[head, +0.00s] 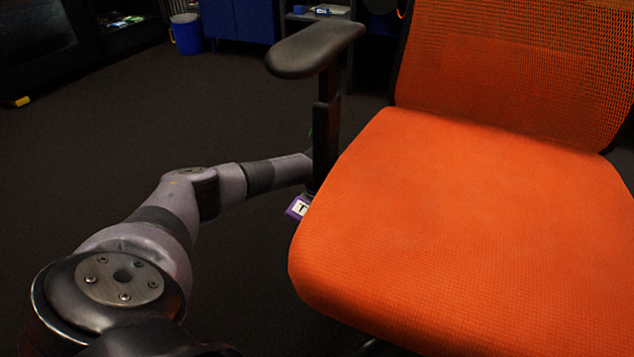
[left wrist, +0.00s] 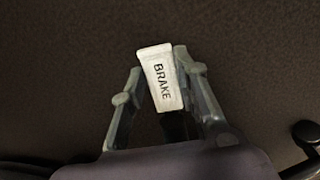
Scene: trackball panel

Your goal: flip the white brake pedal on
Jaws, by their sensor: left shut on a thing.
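The white brake pedal (left wrist: 162,80), a tapered paddle lettered BRAKE, stands out between the fingers of my left gripper (left wrist: 157,62) in the left wrist view. The right finger lies along the pedal's edge and the left finger is close to its other side. The gripper is shut on the pedal. The pedal's lower end goes down into shadow between the fingers, so its mount is hidden. My right gripper is not in view.
An orange chair seat (head: 450,220) fills the right side of the head view. Its black armrest (head: 315,50) and post stand right beside my left arm. The dark floor (head: 90,170) at left is clear.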

